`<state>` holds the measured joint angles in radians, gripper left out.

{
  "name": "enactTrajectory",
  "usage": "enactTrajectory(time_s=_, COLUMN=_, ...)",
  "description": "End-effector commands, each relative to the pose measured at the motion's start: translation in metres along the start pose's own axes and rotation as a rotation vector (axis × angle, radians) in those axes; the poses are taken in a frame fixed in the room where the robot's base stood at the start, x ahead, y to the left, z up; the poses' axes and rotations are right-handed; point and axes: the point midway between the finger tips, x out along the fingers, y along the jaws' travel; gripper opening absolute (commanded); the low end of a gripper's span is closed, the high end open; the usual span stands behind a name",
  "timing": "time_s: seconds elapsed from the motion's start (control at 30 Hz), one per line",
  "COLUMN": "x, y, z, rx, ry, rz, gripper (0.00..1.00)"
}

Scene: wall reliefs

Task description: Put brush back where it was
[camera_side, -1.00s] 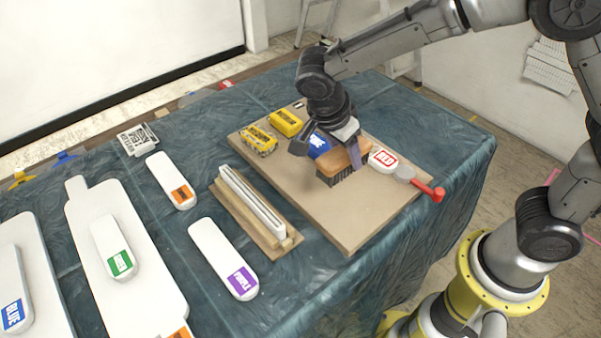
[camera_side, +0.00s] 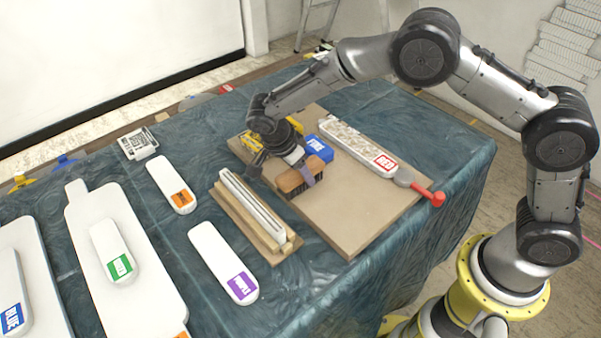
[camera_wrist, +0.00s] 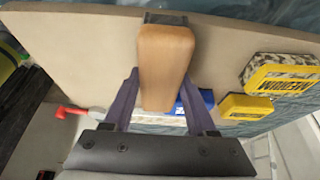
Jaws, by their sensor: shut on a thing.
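The brush (camera_side: 302,177) has a light wooden back and dark bristles that point down. My gripper (camera_side: 308,170) is shut on it and holds it over the left part of the brown board, near the wooden holder with white strips. In the wrist view the brush's wooden back (camera_wrist: 165,65) lies between the two purple fingers of my gripper (camera_wrist: 157,98). I cannot tell whether the bristles touch the board.
The brown board (camera_side: 350,220) carries a blue block (camera_side: 319,148), a long speckled piece with a red label (camera_side: 358,146) and yellow blocks (camera_wrist: 285,75). The wooden holder (camera_side: 250,215) stands left. A red-handled tool (camera_side: 425,190) lies at the right edge.

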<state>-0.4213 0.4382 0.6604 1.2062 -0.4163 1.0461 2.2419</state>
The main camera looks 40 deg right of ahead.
Motion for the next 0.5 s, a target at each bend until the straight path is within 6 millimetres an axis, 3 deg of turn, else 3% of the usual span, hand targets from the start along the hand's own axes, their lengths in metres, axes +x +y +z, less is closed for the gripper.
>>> enactTrajectory(time_s=0.43, x=0.0104, y=-0.0004, z=0.0046, rx=0.000, ry=-0.001, rz=-0.002, gripper=0.13)
enactTrajectory(time_s=0.47, x=0.0109, y=-0.0003, z=0.0048, rx=0.000, ry=-0.001, rz=-0.002, gripper=0.59)
enactTrajectory(time_s=0.5, x=0.0106, y=-0.0004, z=0.0047, rx=0.000, ry=-0.001, rz=-0.002, gripper=0.66)
